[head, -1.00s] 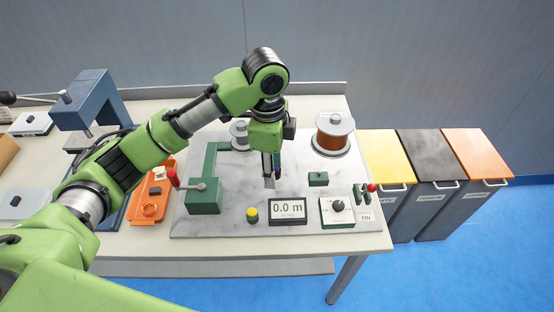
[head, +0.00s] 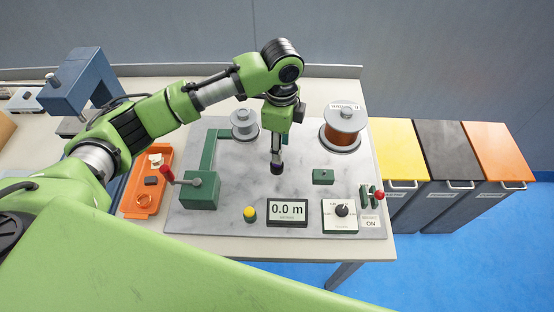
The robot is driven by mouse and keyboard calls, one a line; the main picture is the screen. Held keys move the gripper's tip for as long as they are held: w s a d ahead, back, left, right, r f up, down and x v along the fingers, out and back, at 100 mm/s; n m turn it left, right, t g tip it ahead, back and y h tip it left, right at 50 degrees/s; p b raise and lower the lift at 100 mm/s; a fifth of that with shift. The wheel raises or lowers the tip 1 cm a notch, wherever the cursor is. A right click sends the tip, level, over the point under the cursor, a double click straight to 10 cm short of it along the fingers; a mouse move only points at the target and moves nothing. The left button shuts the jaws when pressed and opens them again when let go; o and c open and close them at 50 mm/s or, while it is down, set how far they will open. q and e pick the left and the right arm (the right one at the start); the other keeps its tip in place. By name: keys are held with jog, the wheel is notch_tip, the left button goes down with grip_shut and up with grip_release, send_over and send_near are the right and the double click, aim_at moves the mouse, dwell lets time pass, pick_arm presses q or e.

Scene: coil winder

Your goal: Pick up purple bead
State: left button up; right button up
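A small dark purple-looking bead (head: 276,168) shows at the fingertips of my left gripper (head: 276,163), above the grey marble-look plate (head: 240,217) near its middle. My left arm comes in from the left and the gripper points down. Its fingers are seen nearly edge-on, so I cannot tell whether they are closed on the bead or only around it. I cannot tell whether the bead touches the plate. My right gripper is not in view.
A green crank block (head: 200,190) stands left of the gripper, a copper wire spool (head: 342,128) behind right, and a small green block (head: 323,177) to the right. An orange tray (head: 133,205) is at the left.

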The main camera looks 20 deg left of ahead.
pick_arm(q)
jog(key=shift+f, duration=0.35)
jog(key=shift+a+f+p, duration=0.25)
jog(key=shift+f+p, duration=0.2)
jog(key=shift+f, duration=0.3)
jog(key=f, duration=0.3)
jog(key=shift+a+f+p, duration=0.15)
jog(key=shift+a+p, duration=0.05)
jog(key=shift+p, duration=0.15)
jog(key=shift+f, duration=0.2)
jog(key=c, duration=0.8)
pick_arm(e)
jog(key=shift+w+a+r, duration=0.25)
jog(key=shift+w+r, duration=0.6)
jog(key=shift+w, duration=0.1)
